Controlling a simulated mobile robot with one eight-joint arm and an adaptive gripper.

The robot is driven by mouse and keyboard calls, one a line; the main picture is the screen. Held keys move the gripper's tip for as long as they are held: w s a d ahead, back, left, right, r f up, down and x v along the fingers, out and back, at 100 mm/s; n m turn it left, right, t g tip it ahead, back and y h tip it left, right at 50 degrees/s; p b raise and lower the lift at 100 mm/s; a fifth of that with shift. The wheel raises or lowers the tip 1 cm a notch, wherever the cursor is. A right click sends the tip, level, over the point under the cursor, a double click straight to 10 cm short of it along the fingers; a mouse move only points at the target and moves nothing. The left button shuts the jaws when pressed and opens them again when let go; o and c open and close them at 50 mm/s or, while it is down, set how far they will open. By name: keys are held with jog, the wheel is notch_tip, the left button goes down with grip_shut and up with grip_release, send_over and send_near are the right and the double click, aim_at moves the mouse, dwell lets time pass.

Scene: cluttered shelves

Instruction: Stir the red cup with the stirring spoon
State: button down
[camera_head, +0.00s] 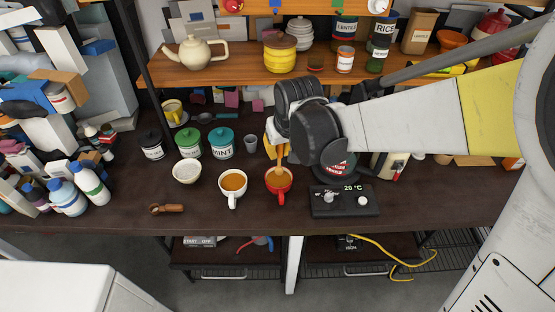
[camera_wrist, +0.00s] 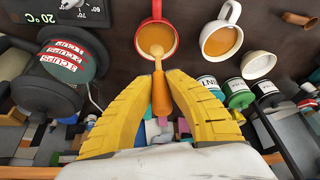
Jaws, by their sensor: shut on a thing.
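The red cup (camera_head: 280,181) stands upright on the dark counter, with brown liquid in it; it also shows at the top of the wrist view (camera_wrist: 155,36). My gripper (camera_head: 282,150) is above the cup. In the wrist view its yellow fingers (camera_wrist: 160,100) are shut on the orange-brown handle of the stirring spoon (camera_wrist: 160,92). The spoon's lower end reaches inside the red cup's rim, over or into the liquid. Whether it touches the cup's bottom is hidden. The spoon also shows in the head view (camera_head: 280,159).
A white cup of brown liquid (camera_head: 233,183) stands just left of the red cup. A white bowl (camera_head: 187,172), green jar (camera_head: 189,143) and teal jar (camera_head: 222,143) are farther left. A black heater (camera_head: 344,201) reading 20 °C is close right. The counter's front strip is mostly clear.

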jog(key=shift+r+p, duration=1.95)
jog(key=shift+r, duration=0.65)
jog(key=shift+f, duration=0.1)
